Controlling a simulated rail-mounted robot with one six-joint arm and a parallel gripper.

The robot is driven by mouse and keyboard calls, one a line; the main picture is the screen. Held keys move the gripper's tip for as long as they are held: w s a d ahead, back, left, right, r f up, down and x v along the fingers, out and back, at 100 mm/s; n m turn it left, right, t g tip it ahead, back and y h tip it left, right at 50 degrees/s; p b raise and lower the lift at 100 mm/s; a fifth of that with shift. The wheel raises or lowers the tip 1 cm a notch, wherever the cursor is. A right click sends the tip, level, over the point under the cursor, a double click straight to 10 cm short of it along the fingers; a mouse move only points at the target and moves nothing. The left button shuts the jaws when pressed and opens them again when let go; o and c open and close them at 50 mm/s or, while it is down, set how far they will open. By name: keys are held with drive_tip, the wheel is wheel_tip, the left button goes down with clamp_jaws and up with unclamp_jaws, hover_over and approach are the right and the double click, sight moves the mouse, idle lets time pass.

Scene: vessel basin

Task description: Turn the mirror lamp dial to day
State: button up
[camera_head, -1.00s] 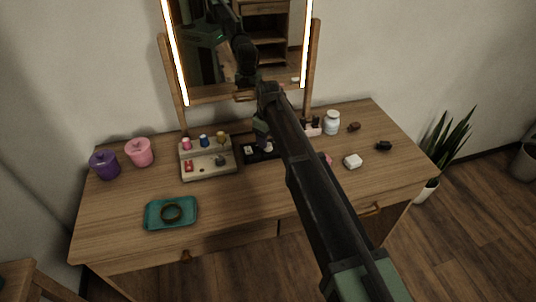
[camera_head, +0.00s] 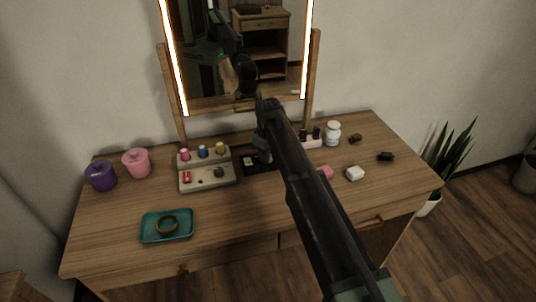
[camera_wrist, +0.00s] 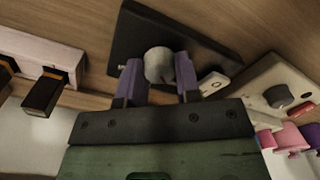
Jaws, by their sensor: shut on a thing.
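A pale grey round knob (camera_wrist: 158,62) stands on a black panel (camera_wrist: 205,42) in the wrist view. I take it to be the lamp dial; no day marking can be read. My gripper (camera_wrist: 160,80) has its two purple fingers on either side of the knob, shut on it. In the head view the black panel (camera_head: 256,169) lies on the desk below the mirror (camera_head: 275,50), and my arm hides part of it. The mirror's two side light strips (camera_head: 174,62) are lit.
Left of the black panel is a grey box (camera_head: 207,176) with coloured knobs. A teal tray (camera_head: 149,232) with a ring, purple (camera_head: 101,176) and pink (camera_head: 136,163) pots stand further left. A white jar (camera_head: 332,134) and small items are right.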

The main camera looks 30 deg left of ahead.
drive_tip(key=shift+m, duration=0.3)
drive_tip(key=m, duration=0.4)
drive_tip(key=shift+m, duration=0.3)
drive_tip(key=m, duration=0.4)
idle(0.4)
drive_tip(key=o, duration=0.9)
drive_tip(key=shift+o, duration=0.2)
